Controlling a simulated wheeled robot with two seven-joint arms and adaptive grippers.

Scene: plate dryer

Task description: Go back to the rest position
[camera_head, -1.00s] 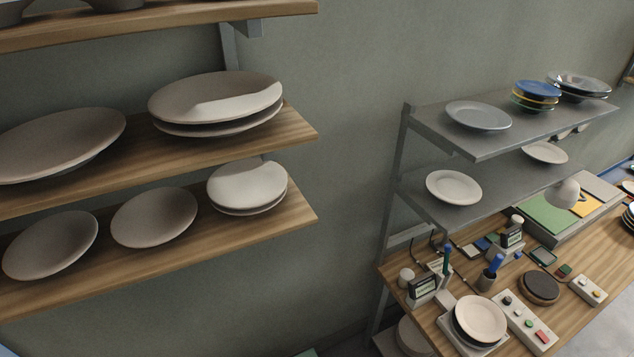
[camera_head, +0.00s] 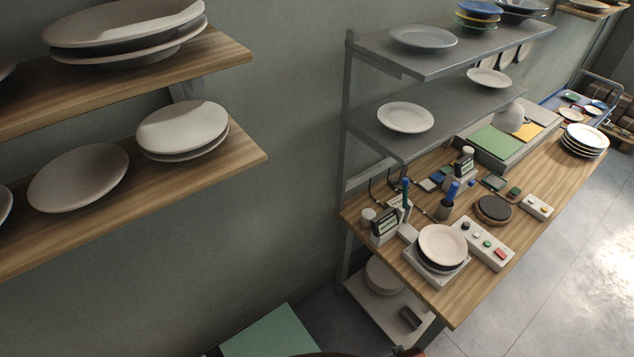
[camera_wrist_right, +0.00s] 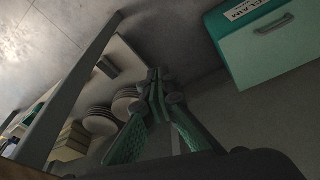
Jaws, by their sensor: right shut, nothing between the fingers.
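My right gripper (camera_wrist_right: 158,80) shows in the right wrist view with its fingers together and nothing between them. It hangs in free space, apart from the plates behind it. My left gripper is in no view, and neither gripper shows in the head view.
A wooden worktable (camera_head: 455,312) with plates, a button box (camera_head: 483,243) and small devices stands right. Grey shelves (camera_head: 400,140) rise behind it. Wooden wall shelves (camera_head: 245,163) hold plates at left. A teal cabinet (camera_wrist_right: 275,60) is near my right gripper. Floor (camera_head: 560,290) is clear at right.

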